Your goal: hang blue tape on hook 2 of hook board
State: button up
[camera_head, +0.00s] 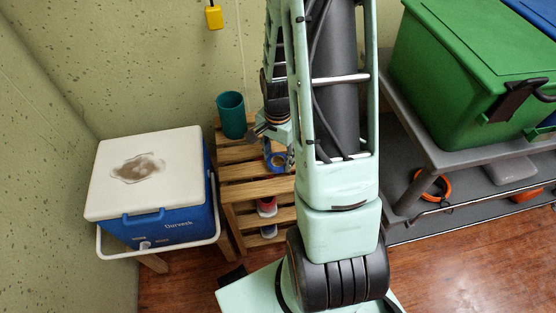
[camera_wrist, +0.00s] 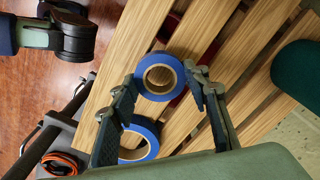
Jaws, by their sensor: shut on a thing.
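A blue tape roll (camera_wrist: 142,79) with a tan core sits between my fingertips in the wrist view. My gripper (camera_wrist: 163,80) is shut on it, one finger on each side. It is over the slatted wooden bench (camera_wrist: 111,70); I cannot tell whether the roll touches the slats. A second blue ring like a tape roll (camera_wrist: 152,138) shows lower down, partly hidden by my left finger and palm. No hook board is in view.
A teal cup (camera_head: 231,115) stands on the bench close to the gripper. A blue cooler (camera_head: 175,215) with a white lid is at the left. A green bin (camera_head: 450,70) sits on a grey cart (camera_head: 415,150) at the right. A yellow object (camera_head: 214,17) hangs by the wall.

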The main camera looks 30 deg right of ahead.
jog(key=s+d+r+p, duration=0.1)
jog(key=s+d+r, duration=0.1)
jog(key=s+r, duration=0.3)
jog(key=s+d+r+p, duration=0.2)
jog(key=s+r, duration=0.3)
jog(key=s, duration=0.3)
jog(key=shift+d+r, duration=0.15)
jog(key=shift+d, duration=0.6)
